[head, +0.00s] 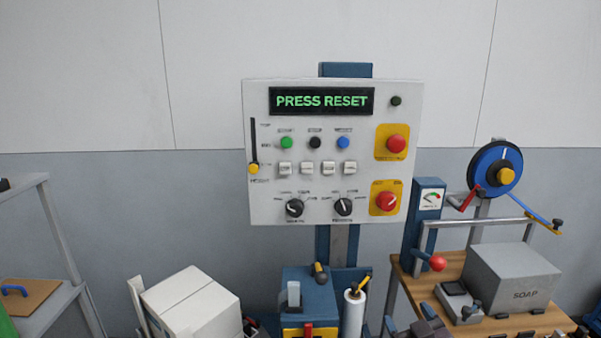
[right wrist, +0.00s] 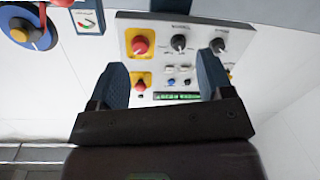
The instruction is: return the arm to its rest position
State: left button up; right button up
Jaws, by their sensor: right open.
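My right gripper (head: 409,318) shows low in the head view, by the left edge of the wooden bench, partly cut off by the frame's bottom. Its two blue-grey fingers are apart and empty in the right wrist view (right wrist: 163,65). That view is upside down and shows the control panel (right wrist: 205,45) beyond the fingers, with clear space between. In the head view the panel (head: 262,210) stands upright at the centre. Its display (head: 321,101) reads PRESS RESET in green. My left gripper is not in view.
A wooden bench (head: 425,290) at right bears a grey SOAP box (head: 510,275), a red-knobbed lever (head: 438,263) and a blue reel (head: 484,165). A blue unit (head: 307,295) and white roll (head: 353,315) stand below the panel. White boxes (head: 190,300) and a grey shelf (head: 50,310) are left.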

jog(key=s+d+f+m+g+h, duration=0.1)
jog(key=s+d+f+g, duration=0.1)
jog(key=s+f, duration=0.7)
jog(key=s+d+f+m+g+h, duration=0.1)
jog(key=s+d+f+m+g, duration=0.1)
jog(key=s+f, duration=0.8)
jog(key=s+d+g, duration=0.1)
jog(key=s, duration=0.3)
jog(key=shift+s+d+f+m, duration=0.2)
jog(key=shift+d+m, duration=0.1)
jog(key=shift+d, duration=0.1)
